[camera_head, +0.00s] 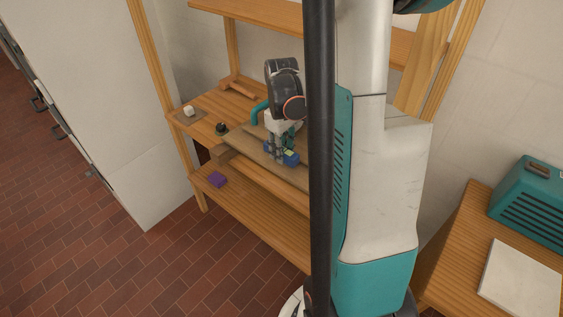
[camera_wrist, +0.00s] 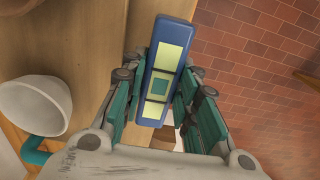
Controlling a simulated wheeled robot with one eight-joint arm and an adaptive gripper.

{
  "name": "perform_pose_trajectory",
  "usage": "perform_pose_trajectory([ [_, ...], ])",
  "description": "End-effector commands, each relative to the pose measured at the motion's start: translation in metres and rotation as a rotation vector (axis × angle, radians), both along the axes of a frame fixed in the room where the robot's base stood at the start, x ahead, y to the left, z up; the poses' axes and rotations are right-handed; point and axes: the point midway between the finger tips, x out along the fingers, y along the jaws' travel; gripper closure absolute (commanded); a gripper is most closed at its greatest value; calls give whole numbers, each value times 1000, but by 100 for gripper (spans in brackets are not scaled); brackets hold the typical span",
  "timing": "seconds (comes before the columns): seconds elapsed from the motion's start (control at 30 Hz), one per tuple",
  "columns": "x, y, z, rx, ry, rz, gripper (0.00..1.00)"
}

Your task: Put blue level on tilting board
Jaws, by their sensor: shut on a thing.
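The blue level (camera_wrist: 172,60), a blue bar with pale yellow-green panels and a teal square, lies between the fingers of my gripper (camera_wrist: 160,85) in the wrist view. My gripper (camera_head: 282,153) is shut on it. In the head view the blue level (camera_head: 291,158) shows low at the fingertips, over the front part of a wooden board (camera_head: 243,143) on the bench. I take this board as the tilting board. I cannot tell whether the level touches it. My black column hides the board's right end.
A purple block (camera_head: 217,179) lies on the lower shelf (camera_head: 240,210). A small dark object (camera_head: 221,129) and a white piece (camera_head: 188,111) are at the bench's left. A white bowl-shaped thing (camera_wrist: 30,105) with a teal curved part stands beside my gripper. Brick floor lies in front.

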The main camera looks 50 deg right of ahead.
Motion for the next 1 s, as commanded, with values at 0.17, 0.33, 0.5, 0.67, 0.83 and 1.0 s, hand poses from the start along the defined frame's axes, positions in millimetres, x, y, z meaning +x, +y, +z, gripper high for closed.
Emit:
perform_pose_trajectory([
  [0.17,0,0,-17,0,0,0,100],
  [0.33,0,0,-41,0,0,0,100],
  [0.5,0,0,-43,0,0,0,100],
  [0.67,0,0,-44,0,0,0,100],
  [0.83,0,0,-44,0,0,0,52],
  [1.0,0,0,-44,0,0,0,52],
])
